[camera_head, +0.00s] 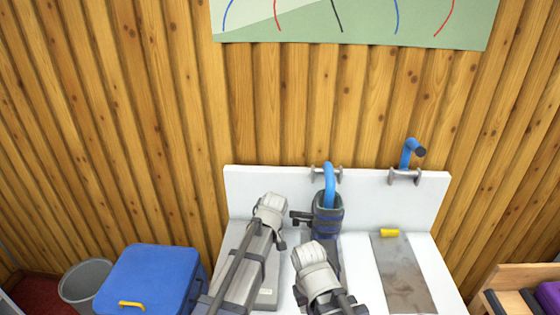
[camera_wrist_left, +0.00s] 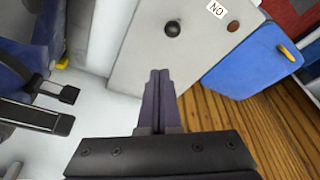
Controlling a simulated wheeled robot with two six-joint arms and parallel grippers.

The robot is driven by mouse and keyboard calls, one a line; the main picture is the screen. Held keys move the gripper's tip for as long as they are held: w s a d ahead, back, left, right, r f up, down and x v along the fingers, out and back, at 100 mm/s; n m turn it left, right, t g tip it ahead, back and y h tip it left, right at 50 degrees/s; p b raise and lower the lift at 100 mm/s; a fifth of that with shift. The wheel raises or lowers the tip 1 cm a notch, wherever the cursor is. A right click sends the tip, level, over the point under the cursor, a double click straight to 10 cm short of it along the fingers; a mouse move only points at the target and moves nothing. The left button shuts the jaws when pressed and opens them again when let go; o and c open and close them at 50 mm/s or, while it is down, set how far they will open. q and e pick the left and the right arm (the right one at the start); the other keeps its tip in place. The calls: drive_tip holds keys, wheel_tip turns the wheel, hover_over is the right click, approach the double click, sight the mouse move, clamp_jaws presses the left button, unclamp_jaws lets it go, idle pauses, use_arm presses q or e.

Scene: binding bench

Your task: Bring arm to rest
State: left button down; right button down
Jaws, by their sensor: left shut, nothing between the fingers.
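My left gripper (camera_wrist_left: 160,78) is shut and empty in the left wrist view. My right arm stands at the bottom middle of the head view. Its gripper does not show clearly there.
A dark holder (camera_head: 328,228) with a blue hooked tool (camera_head: 329,178) stands close beyond both arms. Another blue tool (camera_head: 408,154) hangs at the bench's back panel. A grey plate (camera_head: 403,275) lies at right. A blue bin (camera_head: 155,275) and a grey bucket (camera_head: 82,280) stand left.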

use_arm(q)
drive_tip(key=s+d+f+m+g, duration=0.1)
drive_tip(key=s+m, duration=0.9)
drive_tip(key=s, duration=1.3)
drive_tip(key=shift+d+m+g+h, duration=0.4)
drive_tip(key=shift+d+g, duration=0.5)
drive_tip(key=shift+g, duration=0.3)
